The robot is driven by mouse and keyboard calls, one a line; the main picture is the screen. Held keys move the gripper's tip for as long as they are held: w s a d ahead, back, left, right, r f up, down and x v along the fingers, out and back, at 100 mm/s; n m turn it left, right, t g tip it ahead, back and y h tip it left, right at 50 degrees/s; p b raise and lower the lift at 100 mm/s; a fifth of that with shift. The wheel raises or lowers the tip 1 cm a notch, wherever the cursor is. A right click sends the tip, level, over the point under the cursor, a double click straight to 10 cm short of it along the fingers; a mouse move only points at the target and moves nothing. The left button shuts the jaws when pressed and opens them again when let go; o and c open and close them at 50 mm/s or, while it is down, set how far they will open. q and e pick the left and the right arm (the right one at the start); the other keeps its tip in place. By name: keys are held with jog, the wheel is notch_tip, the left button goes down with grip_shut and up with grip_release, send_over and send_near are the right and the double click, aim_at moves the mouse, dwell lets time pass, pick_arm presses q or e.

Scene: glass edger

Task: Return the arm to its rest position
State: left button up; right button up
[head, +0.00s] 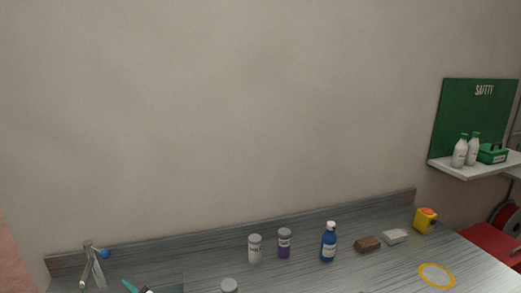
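Neither of my grippers and no part of my arms that I can make out shows in the head view. The grey worktop (200,272) runs along the wall at the bottom of the picture. On it stand a white jar (255,250), a purple jar (284,244) and a blue bottle (328,243), all upright. The lid of another jar (229,285) shows at the bottom edge, its body cut off.
A tap (93,266) stands at the left, near a teal-handled tool (131,287). A brown block (367,244), a white block (394,236), a yellow container (425,221) and a yellow ring (437,275) lie right. A shelf (466,170) holds white bottles and a green box.

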pick_arm(q)
jog(key=s+d+f+n+g+h, duration=0.35)
jog(key=s+f+n+h, duration=0.25)
jog(key=s+f+n, duration=0.45)
jog(key=s+d+f+n+g+h, duration=0.25)
jog(key=s+n+h, duration=0.2)
jog(key=s, duration=0.25)
jog(key=s+d+f+n+g+h, duration=0.1)
jog(key=s+d+f+n+h, duration=0.3)
jog(key=s, duration=0.3)
notch_tip(320, 180, down, 32)
jog(key=s+g+y+b, duration=0.1)
jog(key=s+b, duration=0.1)
jog(key=b, duration=0.4)
jog(key=s+a+f+g+b, duration=0.1)
jog(key=s+a+f+b, duration=0.2)
jog(key=s+f, duration=1.3)
notch_tip(320, 180, down, 3)
jog(key=shift+r+g+b, duration=0.1)
jog(key=shift+g+b, duration=0.2)
jog(key=shift+b, duration=0.2)
pick_arm(e)
notch_tip(320, 180, down, 10)
jog(key=a, duration=0.1)
jog(key=shift+w, duration=0.35)
